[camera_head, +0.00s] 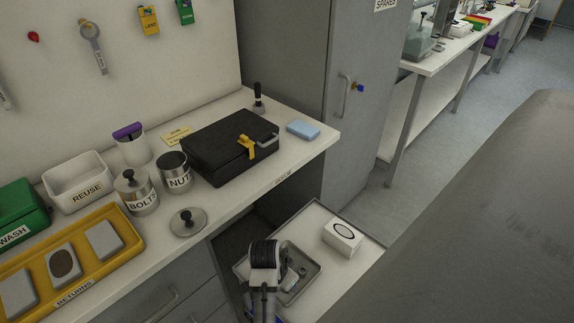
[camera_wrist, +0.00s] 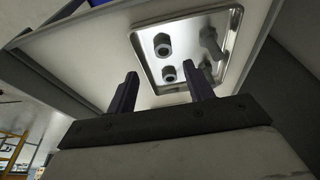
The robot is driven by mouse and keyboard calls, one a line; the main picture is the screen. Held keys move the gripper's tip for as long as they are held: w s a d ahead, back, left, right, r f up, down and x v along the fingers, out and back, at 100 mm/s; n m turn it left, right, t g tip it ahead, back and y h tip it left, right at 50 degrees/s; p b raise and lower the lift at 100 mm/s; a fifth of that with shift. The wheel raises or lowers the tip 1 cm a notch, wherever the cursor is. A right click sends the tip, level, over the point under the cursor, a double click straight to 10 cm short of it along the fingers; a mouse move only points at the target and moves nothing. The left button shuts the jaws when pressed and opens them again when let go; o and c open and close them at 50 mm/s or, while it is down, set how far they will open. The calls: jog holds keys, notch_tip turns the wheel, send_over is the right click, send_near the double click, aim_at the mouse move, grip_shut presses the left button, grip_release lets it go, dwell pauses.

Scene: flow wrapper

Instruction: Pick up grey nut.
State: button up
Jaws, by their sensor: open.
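In the wrist view a shiny metal tray (camera_wrist: 226,18) holds two grey nuts: one (camera_wrist: 162,45) farther off and one (camera_wrist: 168,73) nearer. Both look grey, so I cannot tell them apart by colour. My gripper (camera_wrist: 163,72) is open, its two dark fingers apart with nothing held between them. The nearer nut shows in the gap between the fingertips; the fingers appear short of it. In the head view the tray (camera_head: 313,268) lies on a low white surface, and my gripper end (camera_head: 264,255) is over its left part, hiding much of it.
Bolt-like grey pieces (camera_wrist: 211,43) lie at the tray's right in the wrist view. A white box (camera_head: 342,238) stands beside the tray. The higher bench (camera_head: 240,208) holds a black case (camera_head: 228,145), BOLTS tin (camera_head: 136,192) and open NUTS tin (camera_head: 175,173).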

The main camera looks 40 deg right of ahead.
jog(key=shift+w+a+p+x, duration=0.1)
jog(key=shift+w+p+x, duration=0.1)
jog(key=shift+x, duration=1.45)
jog(key=shift+w+a+p+x, duration=0.1)
jog(key=shift+p+x, duration=0.05)
jog(key=shift+x, duration=1.5)
jog(key=shift+f, duration=0.1)
jog(key=c, duration=1.1)
jog(key=shift+o, duration=0.2)
notch_tip(320, 180, up, 20)
jog(key=p, duration=0.5)
